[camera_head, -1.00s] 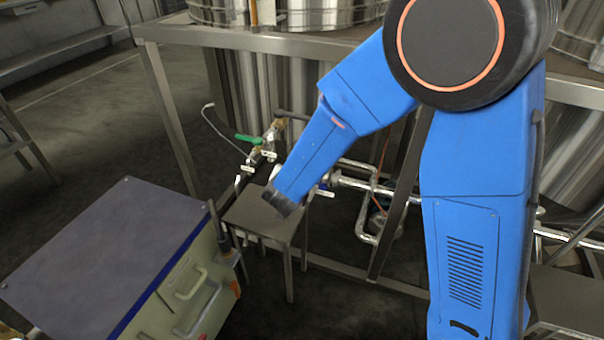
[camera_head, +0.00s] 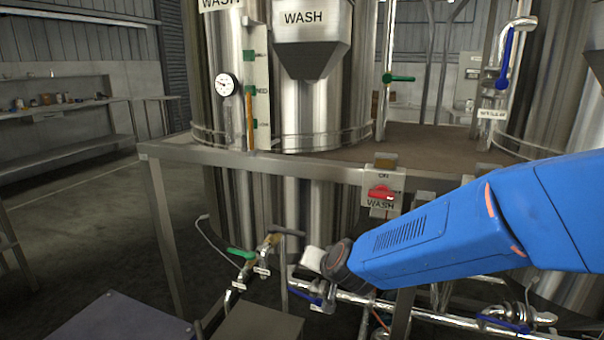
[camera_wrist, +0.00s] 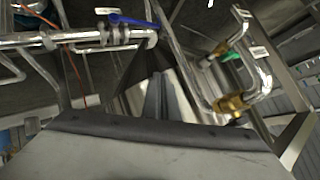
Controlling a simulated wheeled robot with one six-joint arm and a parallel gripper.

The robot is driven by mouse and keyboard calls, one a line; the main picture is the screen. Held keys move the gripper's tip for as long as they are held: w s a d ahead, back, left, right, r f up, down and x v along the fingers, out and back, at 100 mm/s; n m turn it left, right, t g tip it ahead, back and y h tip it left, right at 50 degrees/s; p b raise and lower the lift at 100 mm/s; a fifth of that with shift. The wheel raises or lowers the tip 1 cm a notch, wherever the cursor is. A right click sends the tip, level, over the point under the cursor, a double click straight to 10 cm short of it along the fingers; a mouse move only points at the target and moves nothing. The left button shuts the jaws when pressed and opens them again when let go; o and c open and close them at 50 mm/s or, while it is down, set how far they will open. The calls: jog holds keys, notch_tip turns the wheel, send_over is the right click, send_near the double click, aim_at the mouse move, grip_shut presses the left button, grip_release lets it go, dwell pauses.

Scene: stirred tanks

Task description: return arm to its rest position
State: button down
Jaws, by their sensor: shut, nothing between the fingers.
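My blue arm reaches in from the right edge of the head view, with its wrist in front of the lower pipes. In the wrist view my gripper (camera_wrist: 165,98) shows as narrow grey fingers beyond a broad grey housing. The fingers are shut with nothing between them. In the head view the fingers cannot be made out clearly at the arm's end. Behind the arm stands the steel WASH tank (camera_head: 305,110) on a metal frame (camera_head: 250,160).
A green-handled valve (camera_head: 240,253) and blue-handled pipe valves (camera_head: 305,292) lie low near the wrist. A small metal table (camera_head: 255,325) and a box top (camera_head: 120,322) are at the bottom. Floor at left is open.

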jog(key=s+d+r+n+g+h, duration=0.1)
jog(key=s+d+r+g, duration=0.1)
jog(key=s+d, duration=1.1)
jog(key=s+d+r+n+g+h, duration=0.2)
jog(key=s+d+g, duration=0.1)
jog(key=s+d, duration=1)
jog(key=s, duration=0.4)
jog(key=shift+r+h, duration=0.25)
jog(key=shift+h, duration=0.05)
jog(key=shift+s+d, duration=0.1)
jog(key=shift+d, duration=0.05)
